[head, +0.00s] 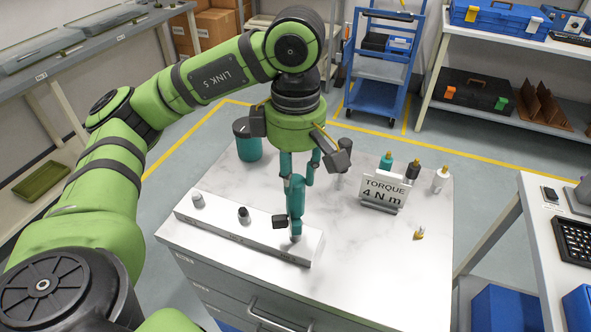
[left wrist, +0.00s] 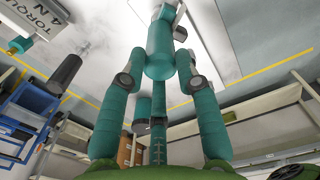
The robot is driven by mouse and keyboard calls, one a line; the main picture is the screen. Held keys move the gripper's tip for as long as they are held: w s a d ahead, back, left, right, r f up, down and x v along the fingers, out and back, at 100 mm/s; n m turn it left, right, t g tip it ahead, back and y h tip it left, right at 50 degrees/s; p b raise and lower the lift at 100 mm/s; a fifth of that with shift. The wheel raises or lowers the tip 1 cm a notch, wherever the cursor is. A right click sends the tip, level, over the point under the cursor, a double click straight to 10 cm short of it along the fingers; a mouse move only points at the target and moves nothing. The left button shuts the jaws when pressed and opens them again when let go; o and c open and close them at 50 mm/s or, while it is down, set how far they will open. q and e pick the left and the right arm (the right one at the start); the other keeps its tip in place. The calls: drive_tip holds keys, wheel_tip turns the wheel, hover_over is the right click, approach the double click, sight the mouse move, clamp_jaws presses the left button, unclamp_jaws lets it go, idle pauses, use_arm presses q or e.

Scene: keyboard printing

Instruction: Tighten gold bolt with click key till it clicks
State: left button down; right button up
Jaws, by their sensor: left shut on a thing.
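My left gripper (head: 296,208) points down over the table and is shut on a teal tool, which I take to be the click key (left wrist: 158,55). The tool stands roughly upright, its lower end at the right end of a long pale block (head: 262,238). A small bolt-like piece (head: 295,238) shows at the tool's lower end; its colour and its contact with the tool are unclear. A silver piece (head: 197,200) and a dark-topped piece (head: 243,215) stand further left on the block. I cannot make out a gold bolt head. My right gripper is not in view.
A small gold-coloured item (head: 419,233) lies by the sign. A teal canister (head: 247,140) stands at the back left. The table's front right is clear.

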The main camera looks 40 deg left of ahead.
use_arm(q)
wheel_tip(320, 180, up, 7)
drive_tip(key=p, duration=0.6)
drive_tip(key=shift+r+p, duration=0.1)
drive_tip(key=shift+p, duration=0.2)
